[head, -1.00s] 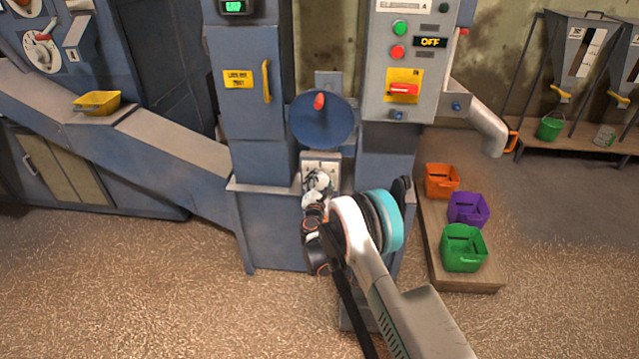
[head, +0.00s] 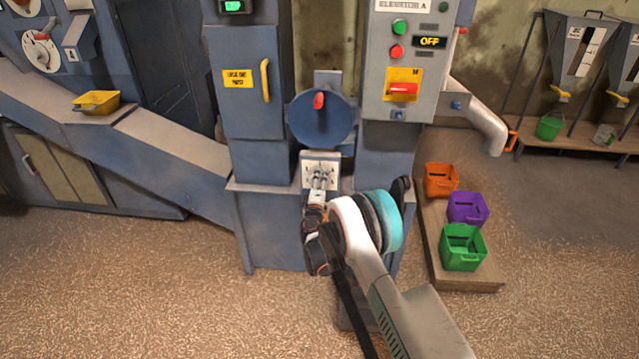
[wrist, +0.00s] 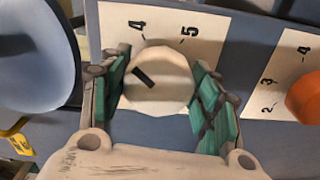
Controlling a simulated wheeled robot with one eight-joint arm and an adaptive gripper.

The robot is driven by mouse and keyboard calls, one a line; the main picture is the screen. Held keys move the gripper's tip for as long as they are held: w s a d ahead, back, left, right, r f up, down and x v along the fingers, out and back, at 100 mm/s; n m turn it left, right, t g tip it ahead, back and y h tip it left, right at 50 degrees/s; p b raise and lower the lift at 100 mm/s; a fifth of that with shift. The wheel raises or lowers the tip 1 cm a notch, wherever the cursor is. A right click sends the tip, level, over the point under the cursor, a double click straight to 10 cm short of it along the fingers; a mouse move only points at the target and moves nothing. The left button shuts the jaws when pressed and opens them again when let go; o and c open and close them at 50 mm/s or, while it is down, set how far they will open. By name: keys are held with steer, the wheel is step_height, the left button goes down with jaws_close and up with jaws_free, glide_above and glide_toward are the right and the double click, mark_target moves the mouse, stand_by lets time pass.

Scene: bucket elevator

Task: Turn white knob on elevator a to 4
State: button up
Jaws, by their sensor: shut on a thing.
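The white knob (wrist: 170,72) is in the middle of the wrist view, on a pale dial plate (wrist: 222,32) marked 4 and 5. Its black line slants to the upper left, and the 4 is printed above that end. My gripper (wrist: 159,78) has its green pads on both sides of the knob and is shut on it. In the head view my gripper (head: 318,185) is at the pale dial plate (head: 320,160) low on elevator A (head: 270,205), and the knob is mostly hidden there.
An orange knob (wrist: 304,98) with its own scale sits close to the right in the wrist view. A blue disc (head: 320,122) with a red handle is above the dial plate. The control box (head: 412,65) reads OFF. Colored buckets (head: 463,250) stand on a board at right.

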steer(key=shift+f+m, duration=0.1)
steer(key=shift+m, duration=1.6)
steer(key=o, duration=1)
steer(key=shift+o, duration=0.2)
steer(key=s, duration=1.2)
steer(key=shift+a, duration=0.2)
